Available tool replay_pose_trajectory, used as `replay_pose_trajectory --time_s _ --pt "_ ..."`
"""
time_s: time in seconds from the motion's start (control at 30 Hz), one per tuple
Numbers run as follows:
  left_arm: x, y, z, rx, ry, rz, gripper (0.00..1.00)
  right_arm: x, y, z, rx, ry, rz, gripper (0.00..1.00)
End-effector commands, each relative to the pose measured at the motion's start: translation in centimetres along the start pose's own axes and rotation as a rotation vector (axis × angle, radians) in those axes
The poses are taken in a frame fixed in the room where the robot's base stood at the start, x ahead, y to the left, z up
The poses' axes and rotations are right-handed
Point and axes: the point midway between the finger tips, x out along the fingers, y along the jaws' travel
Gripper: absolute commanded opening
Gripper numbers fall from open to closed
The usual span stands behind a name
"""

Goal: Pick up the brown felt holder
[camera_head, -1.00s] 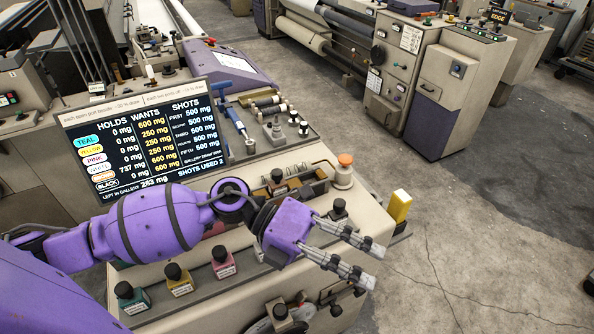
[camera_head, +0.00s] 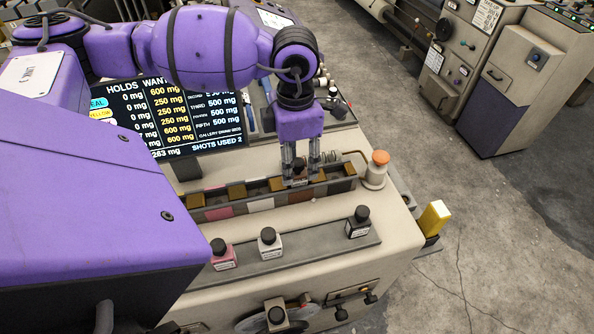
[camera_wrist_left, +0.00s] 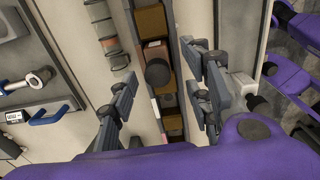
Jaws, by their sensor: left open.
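Several brown felt-like blocks sit in a long narrow trough (camera_head: 225,212) on the machine top; one block (camera_head: 237,190) shows left of my gripper. I cannot tell which is the brown felt holder. My left gripper (camera_head: 301,178) points down over the trough, open, its fingers either side of a small black-capped bottle standing in it. In the left wrist view the bottle's cap (camera_wrist_left: 157,72) lies between the open fingers (camera_wrist_left: 158,88), with a brown block (camera_wrist_left: 150,21) above it and another (camera_wrist_left: 168,101) below. The fingers partly hide the bottle in the head view. My right gripper is not in view.
Pink (camera_head: 222,254), white (camera_head: 268,243) and black (camera_head: 358,222) labelled bottles stand on the front shelf. An orange-capped jar (camera_head: 376,170) stands at the trough's right end. A display screen (camera_head: 160,125) is behind left. A yellow block (camera_head: 434,218) is at the right edge.

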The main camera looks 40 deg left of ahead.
Motion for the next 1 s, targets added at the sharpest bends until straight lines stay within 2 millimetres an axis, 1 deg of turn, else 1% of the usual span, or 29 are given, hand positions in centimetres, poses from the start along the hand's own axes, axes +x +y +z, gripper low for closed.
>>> replay_pose_trajectory --time_s 0.03,0.1,0.2,0.47,0.8,1.0 --pt "0.5 -0.1 0.4 0.000 -0.003 -0.001 0.45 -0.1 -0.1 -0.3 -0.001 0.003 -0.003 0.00" --pt "1.6 -0.1 0.3 -0.002 -0.001 -0.001 0.45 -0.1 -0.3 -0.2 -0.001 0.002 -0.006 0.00" --pt "2.5 -0.1 0.3 -0.001 -0.002 -0.001 0.45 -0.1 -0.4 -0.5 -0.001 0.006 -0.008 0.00" --pt "2.9 -0.1 0.3 -0.001 -0.002 -0.001 0.45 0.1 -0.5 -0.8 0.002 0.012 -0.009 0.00" --pt "2.8 -0.1 0.3 -0.001 -0.003 -0.001 0.01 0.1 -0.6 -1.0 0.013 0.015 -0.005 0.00" --pt "2.8 -0.1 0.3 -0.001 -0.003 -0.001 0.00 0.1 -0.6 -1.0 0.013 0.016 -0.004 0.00"
